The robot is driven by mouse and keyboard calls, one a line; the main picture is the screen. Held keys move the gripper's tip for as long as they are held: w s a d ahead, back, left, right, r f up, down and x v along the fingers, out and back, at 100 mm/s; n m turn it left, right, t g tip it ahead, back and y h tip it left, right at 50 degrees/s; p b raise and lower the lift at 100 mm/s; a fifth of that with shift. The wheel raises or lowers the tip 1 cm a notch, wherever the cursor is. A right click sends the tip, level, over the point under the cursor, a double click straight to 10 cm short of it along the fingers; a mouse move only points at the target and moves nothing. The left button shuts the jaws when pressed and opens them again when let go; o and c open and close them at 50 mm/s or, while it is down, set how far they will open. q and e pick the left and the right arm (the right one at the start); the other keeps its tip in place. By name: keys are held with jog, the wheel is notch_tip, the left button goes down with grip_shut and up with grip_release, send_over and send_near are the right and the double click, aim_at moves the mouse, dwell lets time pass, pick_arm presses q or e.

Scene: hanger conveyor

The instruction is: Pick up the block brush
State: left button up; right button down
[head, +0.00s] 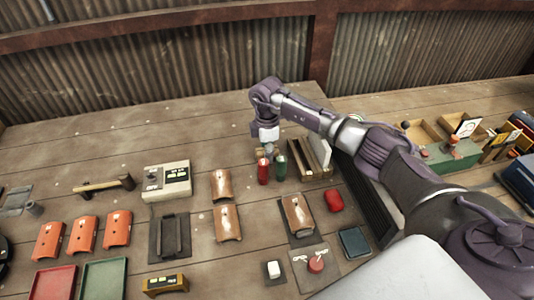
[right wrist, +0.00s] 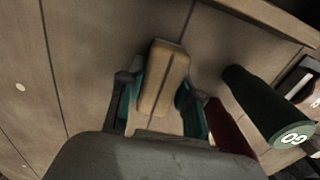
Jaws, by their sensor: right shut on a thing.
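The block brush (right wrist: 165,75) is a tan, rounded block in the right wrist view, between the teal fingers of my right gripper (right wrist: 157,98). The gripper is shut on it. In the head view my right gripper (head: 267,149) points down over the back of the table, just behind a red cylinder (head: 263,171) and a green cylinder (head: 281,167). The brush is mostly hidden there. Whether it touches the tabletop is hard to tell. My left gripper is not in view.
The green cylinder, marked GO (right wrist: 262,105), and the red cylinder (right wrist: 229,130) stand close right of the gripper in the wrist view. A wooden rack (head: 312,158) is to the right. The back left tabletop is clear.

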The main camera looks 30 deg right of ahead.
notch_tip(320, 180, up, 9)
jog(key=shift+f+b, duration=0.15)
jog(key=shift+b, duration=1.05)
jog(key=shift+r, duration=0.7)
